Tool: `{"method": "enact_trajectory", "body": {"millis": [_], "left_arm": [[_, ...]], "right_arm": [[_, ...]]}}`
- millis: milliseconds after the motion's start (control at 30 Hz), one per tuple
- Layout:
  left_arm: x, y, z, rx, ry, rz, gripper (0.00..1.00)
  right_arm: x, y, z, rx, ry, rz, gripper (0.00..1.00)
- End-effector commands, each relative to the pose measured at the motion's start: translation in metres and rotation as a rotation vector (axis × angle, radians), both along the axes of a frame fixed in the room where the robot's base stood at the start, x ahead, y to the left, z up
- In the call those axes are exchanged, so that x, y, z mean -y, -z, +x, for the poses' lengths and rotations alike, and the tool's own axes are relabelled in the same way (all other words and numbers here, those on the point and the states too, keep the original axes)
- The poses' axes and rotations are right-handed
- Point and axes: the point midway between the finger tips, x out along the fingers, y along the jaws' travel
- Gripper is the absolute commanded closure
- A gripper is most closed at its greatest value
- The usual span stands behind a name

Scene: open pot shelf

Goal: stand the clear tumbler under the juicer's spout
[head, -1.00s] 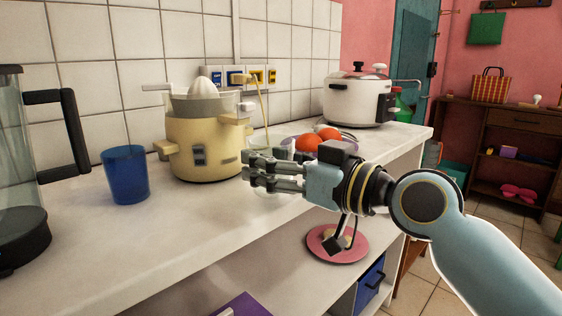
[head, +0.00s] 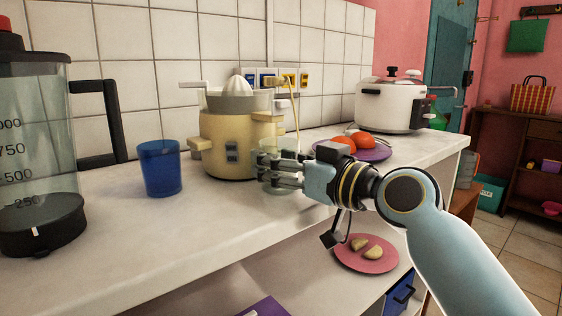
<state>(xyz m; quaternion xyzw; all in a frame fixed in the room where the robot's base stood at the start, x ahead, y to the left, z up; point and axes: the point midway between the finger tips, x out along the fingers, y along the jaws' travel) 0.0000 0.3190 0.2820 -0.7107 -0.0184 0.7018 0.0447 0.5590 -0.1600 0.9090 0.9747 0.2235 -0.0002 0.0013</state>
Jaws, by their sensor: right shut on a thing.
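The cream juicer (head: 228,142) stands on the white counter against the tiled wall, with a pale squeezing cone on top. My right gripper (head: 268,172) is shut around the clear tumbler (head: 284,192), just in front and to the right of the juicer. The tumbler is upright and partly hidden by the fingers. I cannot tell whether its base touches the counter. The juicer's spout is hard to make out; a cream part sticks out low on its left and another higher on its right. My left gripper is not in view.
A blue cup (head: 160,168) stands left of the juicer, and a blender jug (head: 38,150) further left. A purple plate of red fruit (head: 362,153) and a white cooker (head: 390,103) stand to the right. A pink plate (head: 362,264) lies on the shelf below. The front counter is clear.

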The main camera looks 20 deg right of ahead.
Motion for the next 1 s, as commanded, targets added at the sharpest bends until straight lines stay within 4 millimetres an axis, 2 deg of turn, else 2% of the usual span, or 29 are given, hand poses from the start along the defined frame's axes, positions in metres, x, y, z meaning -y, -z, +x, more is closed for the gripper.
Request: {"method": "enact_trajectory", "body": {"millis": [267,300,467,800,867,1000], "left_arm": [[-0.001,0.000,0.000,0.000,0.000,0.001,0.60],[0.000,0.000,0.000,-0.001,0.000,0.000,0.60],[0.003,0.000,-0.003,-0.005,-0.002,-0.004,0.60],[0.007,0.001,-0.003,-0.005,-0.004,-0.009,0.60],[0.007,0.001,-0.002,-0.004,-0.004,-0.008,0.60],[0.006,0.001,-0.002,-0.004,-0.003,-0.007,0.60]], "right_arm": [[0.000,-0.001,0.000,0.002,0.000,0.000,0.84],[0.000,-0.001,0.000,0.002,0.000,0.000,0.42],[0.000,-0.001,0.000,0.002,0.000,0.000,0.22],[0.002,0.001,-0.003,0.000,0.000,-0.001,0.20],[0.005,0.001,-0.008,-0.001,0.001,-0.003,0.20],[0.015,0.002,-0.031,-0.001,-0.002,-0.006,0.20]]}}
